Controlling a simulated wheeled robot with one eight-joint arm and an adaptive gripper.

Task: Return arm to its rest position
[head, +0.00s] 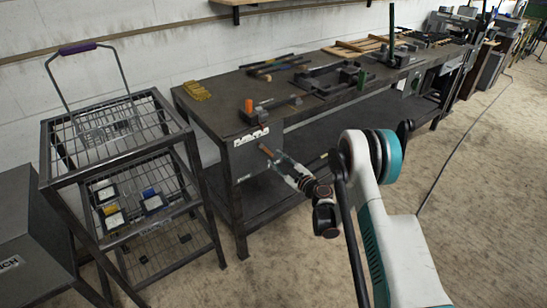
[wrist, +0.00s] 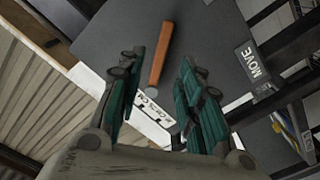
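My gripper (head: 283,166) is at the end of my white and teal arm, in front of the side panel of the dark workbench (head: 225,110). In the wrist view its two green-padded fingers (wrist: 162,57) are spread apart. An orange-brown handle (wrist: 161,55) on a dark grey panel (wrist: 205,35) shows between them, with a gap on both sides. I cannot tell how deep the handle sits between the fingers. In the head view a small orange end of the handle (head: 265,150) shows just beyond my gripper.
A wire-shelf cart (head: 75,180) stands left of the bench, with a grey box (head: 30,240) beside it. The bench top holds an orange-handled tool (head: 249,106), yellow pieces (head: 196,91) and a dark fixture (head: 340,78). A cable (head: 455,150) lies on the otherwise open floor at right.

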